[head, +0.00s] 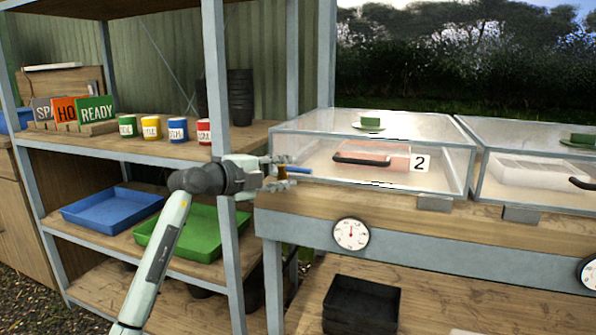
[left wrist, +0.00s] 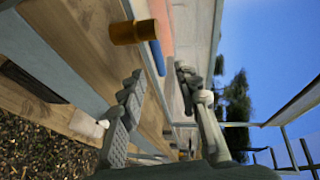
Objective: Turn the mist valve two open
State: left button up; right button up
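The mist valve at the bench with the number 2 plate has a brass body (head: 282,173) and a blue lever (head: 299,169). The lever points right, along the bench's front edge. In the left wrist view the brass body (left wrist: 134,32) and the blue lever (left wrist: 157,58) show just ahead of the fingertips. My left gripper (head: 278,172) is open, with one finger above and one below the valve's level. The lever's end lies in line with the gap between the fingers (left wrist: 158,73); I cannot tell whether they touch it. My right gripper is not in view.
A clear propagation box (head: 440,160) with the number 2 plate (head: 422,162) stands on the bench, a second box to its right. A dial (head: 351,234) is on the bench front. A shelf post (head: 217,90) stands close to my left arm. A black crate (head: 361,305) sits below.

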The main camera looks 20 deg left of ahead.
aim_at(302, 171)
pick_arm(q)
jog(key=x, duration=0.6)
jog(key=shift+d, duration=0.1)
jog(key=shift+c, duration=0.4)
grip_shut()
